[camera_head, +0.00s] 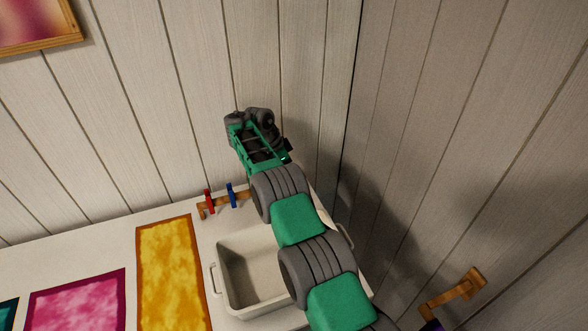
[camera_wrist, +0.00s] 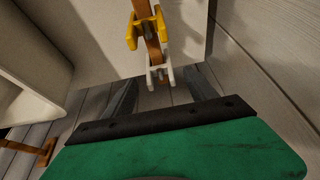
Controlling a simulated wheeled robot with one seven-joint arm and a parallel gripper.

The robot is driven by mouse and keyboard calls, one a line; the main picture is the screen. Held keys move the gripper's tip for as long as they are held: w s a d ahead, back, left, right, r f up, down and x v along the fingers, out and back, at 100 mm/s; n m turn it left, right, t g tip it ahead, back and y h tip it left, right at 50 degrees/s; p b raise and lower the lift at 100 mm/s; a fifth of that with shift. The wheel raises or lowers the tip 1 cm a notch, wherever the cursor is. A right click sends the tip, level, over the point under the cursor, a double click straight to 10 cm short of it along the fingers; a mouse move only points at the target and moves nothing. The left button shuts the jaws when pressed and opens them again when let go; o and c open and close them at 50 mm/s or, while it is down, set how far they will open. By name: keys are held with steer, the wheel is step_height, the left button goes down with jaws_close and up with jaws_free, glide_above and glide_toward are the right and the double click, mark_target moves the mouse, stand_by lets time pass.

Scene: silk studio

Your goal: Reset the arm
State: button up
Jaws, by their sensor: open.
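My green and grey arm reaches from the bottom right up over a pale tub in the head view. My gripper (camera_wrist: 162,78) is at its far end, near the corner of the walls; its fingers are hard to make out in the head view. In the wrist view the two dark fingers are apart with nothing held between them. Beyond them hangs a brown wooden strip with a yellow clip-like piece (camera_wrist: 132,32) and a white clip-like piece (camera_wrist: 158,73). I cannot tell how far these are from the fingertips.
The tub (camera_head: 229,289) stands below my arm on a white table (camera_head: 90,246). A red piece (camera_head: 209,201) and a blue piece (camera_head: 232,195) sit on a wooden rail behind it. Yellow cloth (camera_head: 168,275) and pink cloth (camera_head: 78,303) lie left. A wooden bracket (camera_head: 455,294) is right.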

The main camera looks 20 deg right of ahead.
steer(key=shift+a+r, duration=0.15)
steer(key=shift+r, duration=0.3)
step_height(320, 180, up, 13)
steer(key=s+a+n+t, duration=0.1)
steer(key=s+n, duration=0.1)
steer(key=n, duration=0.2)
steer(key=s+a+r+n+t+y, duration=0.25)
steer(key=s+r+n, duration=0.35)
steer(key=s+r, duration=0.4)
steer(key=s+a+f+n+y, duration=0.1)
steer(key=s+a+n, duration=0.3)
steer(key=s, duration=0.7)
steer(key=s+a+f+n+y, duration=0.1)
steer(key=s+a+n, duration=0.3)
steer(key=s, duration=0.8)
steer(key=shift+a+f+t, duration=0.3)
steer(key=shift+a+t, duration=0.15)
